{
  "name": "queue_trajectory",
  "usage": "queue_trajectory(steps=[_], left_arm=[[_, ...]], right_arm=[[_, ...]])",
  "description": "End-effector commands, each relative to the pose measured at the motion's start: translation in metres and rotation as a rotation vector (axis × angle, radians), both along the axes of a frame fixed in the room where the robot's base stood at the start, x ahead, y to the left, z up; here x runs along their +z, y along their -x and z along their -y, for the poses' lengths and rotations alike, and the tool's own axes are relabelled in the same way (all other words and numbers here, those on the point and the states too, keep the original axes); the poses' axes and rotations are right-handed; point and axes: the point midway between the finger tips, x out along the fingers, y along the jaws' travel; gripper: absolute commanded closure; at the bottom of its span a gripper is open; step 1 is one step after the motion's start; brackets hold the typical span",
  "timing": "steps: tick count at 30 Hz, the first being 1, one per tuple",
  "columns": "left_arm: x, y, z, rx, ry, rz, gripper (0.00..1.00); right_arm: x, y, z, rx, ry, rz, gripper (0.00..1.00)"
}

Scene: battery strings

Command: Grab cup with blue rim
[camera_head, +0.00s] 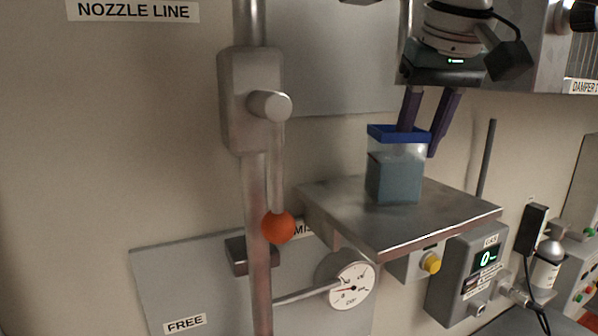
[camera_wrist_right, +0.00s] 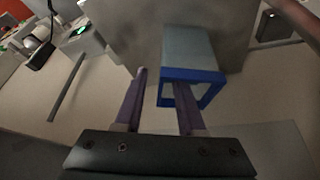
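The cup with the blue rim (camera_head: 392,178) stands upright on a metal platform (camera_head: 450,215) in the head view. It is squarish and clear at the top, with blue-grey contents below. My right gripper (camera_head: 420,142) reaches down from above with two purple fingers. One finger goes into the cup's mouth; the other hangs outside its right wall. In the right wrist view the cup (camera_wrist_right: 190,45) shows its blue rim, and my right gripper (camera_wrist_right: 160,78) straddles one wall. A gap shows between the outer finger and the rim. My left gripper is not in view.
A vertical pipe with a lever and orange ball (camera_head: 278,227) stands left of the platform. A dial gauge (camera_head: 349,288) is below it. A grey box with a display (camera_head: 468,275) and a yellow knob (camera_head: 431,263) sit under the platform. A thin rod (camera_head: 486,160) rises behind it.

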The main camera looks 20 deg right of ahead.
Motion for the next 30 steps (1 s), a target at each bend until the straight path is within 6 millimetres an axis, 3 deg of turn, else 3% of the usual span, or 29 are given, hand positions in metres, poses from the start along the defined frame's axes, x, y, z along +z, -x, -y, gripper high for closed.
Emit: queue_trajectory(steps=[3, 13, 30], left_arm=[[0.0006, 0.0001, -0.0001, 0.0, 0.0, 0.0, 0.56], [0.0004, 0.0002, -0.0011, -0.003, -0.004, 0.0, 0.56], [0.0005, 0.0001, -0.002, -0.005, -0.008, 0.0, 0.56]], right_arm=[[0.0007, 0.0001, -0.0001, 0.0, 0.0, 0.0, 0.63], [0.0009, 0.0002, -0.0001, -0.001, -0.001, 0.0, 1.0], [0.001, 0.0002, -0.0002, -0.001, -0.001, 0.0, 1.0]])
